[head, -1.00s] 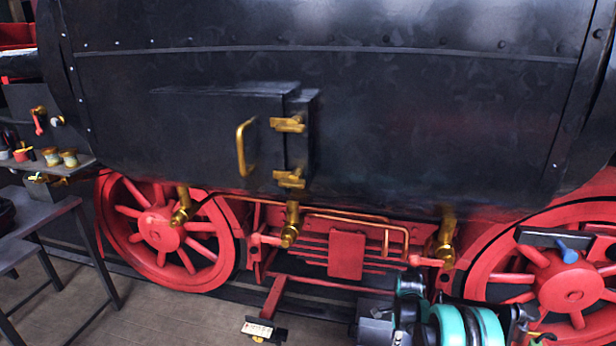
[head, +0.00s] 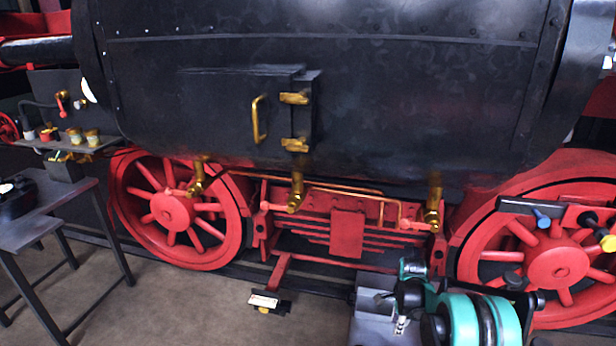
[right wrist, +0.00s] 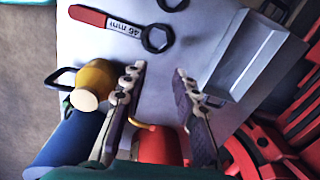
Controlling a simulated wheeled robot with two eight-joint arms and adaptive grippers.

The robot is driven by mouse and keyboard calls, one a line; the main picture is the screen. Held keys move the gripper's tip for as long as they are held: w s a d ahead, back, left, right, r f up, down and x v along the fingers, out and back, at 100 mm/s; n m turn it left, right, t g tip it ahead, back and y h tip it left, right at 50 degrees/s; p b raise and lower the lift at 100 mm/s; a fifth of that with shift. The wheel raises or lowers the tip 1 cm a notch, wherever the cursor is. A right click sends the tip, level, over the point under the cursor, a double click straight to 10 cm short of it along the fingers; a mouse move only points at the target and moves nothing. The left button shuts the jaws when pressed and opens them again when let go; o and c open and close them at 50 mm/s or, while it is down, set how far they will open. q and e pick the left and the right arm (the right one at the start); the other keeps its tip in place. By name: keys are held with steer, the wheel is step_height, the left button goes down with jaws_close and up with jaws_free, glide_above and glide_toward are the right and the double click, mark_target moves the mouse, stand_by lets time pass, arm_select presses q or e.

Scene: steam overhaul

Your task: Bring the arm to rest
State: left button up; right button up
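My right arm (head: 465,318), teal and black, is low at the right of the head view, in front of the locomotive. In the right wrist view my right gripper (right wrist: 160,80) is open, its two fingers well apart with nothing between the tips. It points over a pale grey surface (right wrist: 130,30). A red-handled wrench (right wrist: 120,27) marked 46 mm lies beyond the fingertips. A red object (right wrist: 158,148) with a yellow spout-like part shows low between the fingers, apparently not gripped. My left gripper is not in view.
A yellow object (right wrist: 93,82) and a blue cylinder (right wrist: 68,140) are left of the fingers; a grey open bin (right wrist: 245,55) is right. The black boiler (head: 380,100) and red wheels (head: 175,212) stand ahead.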

steer(key=s+a+r+n+t, duration=0.25)
steer(key=s+r+n, duration=0.2)
steer(key=r, duration=0.45)
steer(key=s+a+r+n+t, duration=0.1)
steer(key=s+a+r+n, duration=0.25)
steer(key=s+r, duration=0.4)
steer(key=s+a+r+n+t, duration=0.1)
steer(key=s+a+r+n, duration=0.1)
steer(key=s+n, duration=0.3)
steer(key=s+a+r+n+t, duration=0.2)
steer(key=s+n, duration=0.4)
steer(key=s, duration=0.5)
steer(key=shift+s+a+r, duration=0.15)
steer(key=shift+s+r, duration=0.05)
steer(key=shift+r, duration=0.1)
